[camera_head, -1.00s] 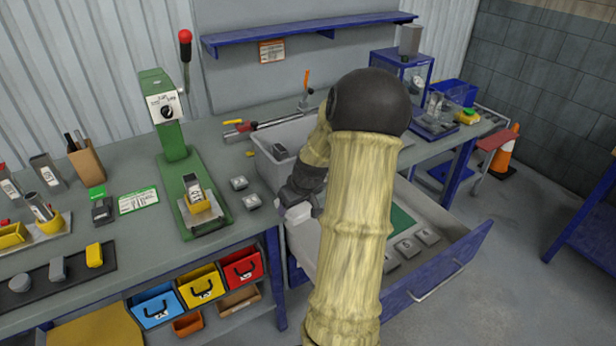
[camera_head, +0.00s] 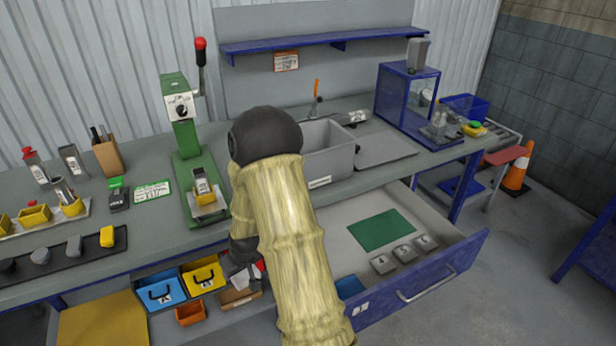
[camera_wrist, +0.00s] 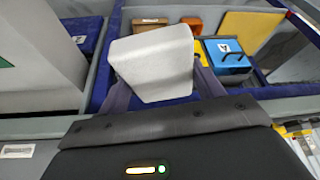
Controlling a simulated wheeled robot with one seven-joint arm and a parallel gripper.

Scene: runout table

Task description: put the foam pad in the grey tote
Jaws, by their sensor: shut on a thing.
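My gripper (camera_wrist: 160,82) is shut on a pale grey-white block with rounded edges, which I take for the foam pad (camera_wrist: 152,58). In the head view the pad (camera_head: 247,279) is partly hidden by my arm, low in front of the bench and left of the open drawer. The grey tote (camera_head: 328,166) stands on the bench behind and right of my arm, above the drawer. Its left end is hidden by my arm, and its inside shows only in part. The pad is outside the tote, lower than the bench top.
The open drawer (camera_head: 462,268) juts out on the right, holding a green mat (camera_head: 382,230) and several grey blocks. Blue and yellow bins (camera_head: 204,276) sit under the bench near my gripper. A green press (camera_head: 186,140) stands left of the tote.

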